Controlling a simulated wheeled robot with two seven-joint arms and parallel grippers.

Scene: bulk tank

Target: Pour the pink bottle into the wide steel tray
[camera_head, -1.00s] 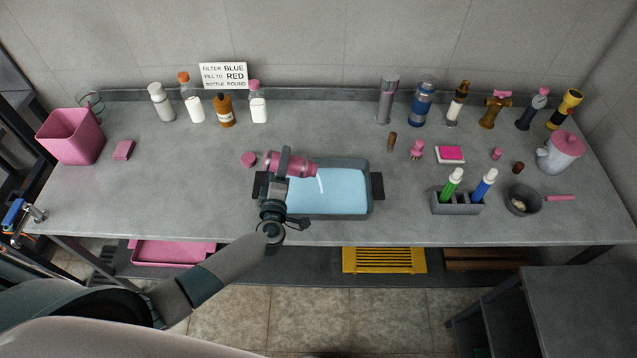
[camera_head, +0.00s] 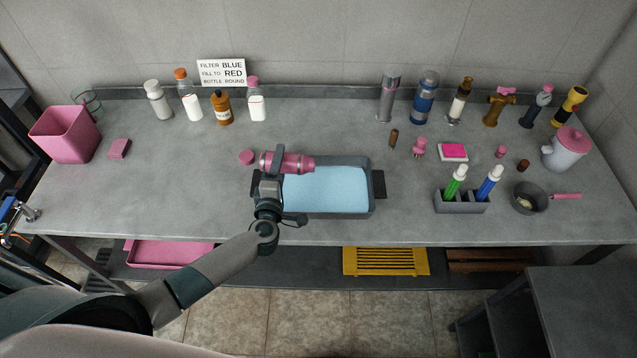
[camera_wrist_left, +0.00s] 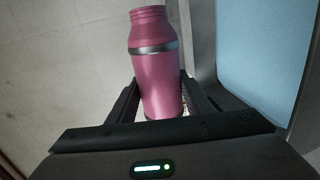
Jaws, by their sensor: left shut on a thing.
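My left gripper (camera_head: 273,163) is shut on the pink bottle (camera_head: 295,163), which has a grey band near its neck. The bottle lies about level over the back left part of the wide steel tray (camera_head: 371,190), its open mouth to the right. Light blue liquid fills much of the tray, and no stream shows from the mouth. In the left wrist view the pink bottle (camera_wrist_left: 155,70) sits between the fingers, capless, with the tray's blue contents at right. A round pink cap (camera_head: 246,157) lies on the bench left of the tray. My right gripper is not in view.
Several bottles, one amber (camera_head: 222,108), stand along the back left near a sign (camera_head: 222,73). A pink bin (camera_head: 65,134) is at far left. A grey holder (camera_head: 461,203) with green and blue markers and a small pan (camera_head: 529,198) are at right.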

